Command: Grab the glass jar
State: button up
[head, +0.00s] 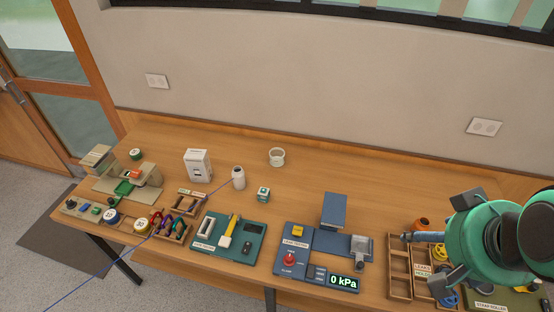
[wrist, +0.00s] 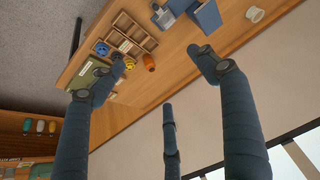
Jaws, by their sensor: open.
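The glass jar (head: 277,156) looks like a small, pale, open-topped round vessel. It stands upright on the back middle of the wooden table in the head view. It also shows at the top right of the wrist view (wrist: 256,14). My gripper (head: 424,252) is at the right end of the table in the head view, well to the right of the jar and apart from it. In the wrist view my gripper (wrist: 152,82) has its dark blue fingers spread wide with nothing between them. The arm hides part of the table's right end.
A leak tester (head: 323,255) with a raised blue block (head: 334,210) lies between jar and gripper.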

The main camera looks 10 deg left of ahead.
jog(key=w+a+r+m+g+p, duration=0.1)
jog(key=w+a+r, duration=0.25)
jog(key=w, duration=0.55)
jog(key=w+a+r+p, duration=0.1)
jog(key=w+a+r, duration=0.25)
jog(key=w, duration=0.65)
jog(key=w+a+f+m+g+p, duration=0.1)
jog(key=w+a, duration=0.4)
jog(key=w, duration=0.4)
jog(key=w+a+f+m+g+p, duration=0.1)
jog(key=w+a, duration=0.4)
jog(key=w, duration=0.5)
jog(key=w+a+f+g+p, duration=0.1)
jog(key=w+a+f, duration=1.2)
jog(key=w+a, duration=0.1)
jog(key=w+a+f+m+p, duration=0.1)
jog(key=w+a+f, duration=0.1)
jog(key=a+f, duration=0.5)
jog(key=w+a+f+m+g, duration=0.1)
jog(key=w+a+f, duration=0.2)
jog(key=f, duration=0.9)
jog(key=a, duration=0.3)
jog(key=shift+a+f+g+p, duration=0.3)
jog(key=shift+a+f+p, duration=0.05)
jog(key=shift+a, duration=0.05)
